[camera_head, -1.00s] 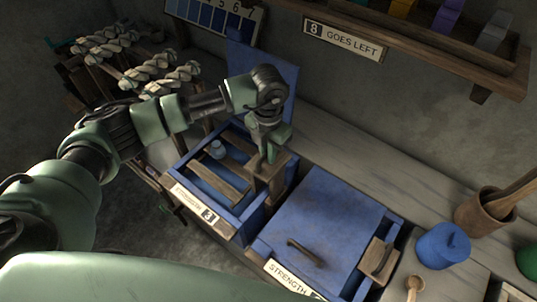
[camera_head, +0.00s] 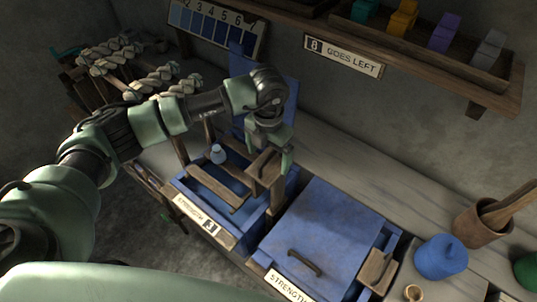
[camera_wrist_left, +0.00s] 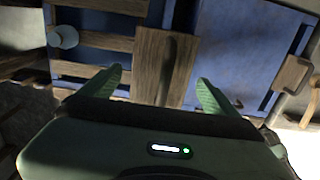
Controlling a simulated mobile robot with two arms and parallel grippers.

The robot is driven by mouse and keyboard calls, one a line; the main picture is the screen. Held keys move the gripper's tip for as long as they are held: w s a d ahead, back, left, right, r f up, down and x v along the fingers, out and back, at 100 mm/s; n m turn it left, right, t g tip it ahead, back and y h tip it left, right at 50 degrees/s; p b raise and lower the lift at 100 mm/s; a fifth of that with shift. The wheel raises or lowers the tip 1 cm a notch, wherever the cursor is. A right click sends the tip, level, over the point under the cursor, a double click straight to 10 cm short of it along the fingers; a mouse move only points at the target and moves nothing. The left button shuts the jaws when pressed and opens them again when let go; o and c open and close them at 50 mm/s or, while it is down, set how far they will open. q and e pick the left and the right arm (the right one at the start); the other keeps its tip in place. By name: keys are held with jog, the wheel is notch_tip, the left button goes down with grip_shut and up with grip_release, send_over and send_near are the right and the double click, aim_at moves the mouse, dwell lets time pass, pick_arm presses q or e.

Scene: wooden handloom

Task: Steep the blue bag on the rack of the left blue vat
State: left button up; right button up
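The left blue vat (camera_head: 252,238) stands open, with its blue lid upright behind it. Its wooden rack (camera_head: 212,188) shows at the top of the opening. The small light-blue bag (camera_head: 218,154) is on the far left part of the rack; it also shows in the left wrist view (camera_wrist_left: 63,37). A wooden block with a dark bar (camera_head: 262,170) is at the rack's right end. My left gripper (camera_head: 272,155) is right over this block. In the left wrist view its fingers (camera_wrist_left: 162,88) are apart, with the block (camera_wrist_left: 150,62) showing between them.
A second blue vat (camera_head: 325,230) with a closed lid and handle stands to the right. Beyond it are a blue pot (camera_head: 440,257) and a wooden mortar (camera_head: 483,222). A shelf with coloured blocks (camera_head: 440,60) hangs above. Twisted skeins (camera_head: 150,75) hang behind my left arm.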

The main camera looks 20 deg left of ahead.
pick_arm(q)
jog(key=shift+d, duration=0.1)
jog(key=shift+r, duration=0.1)
notch_tip(320, 180, up, 7)
jog(key=p, duration=0.3)
jog(key=shift+s+p, duration=0.1)
jog(key=shift+p, duration=0.2)
jog(key=shift+f, duration=0.25)
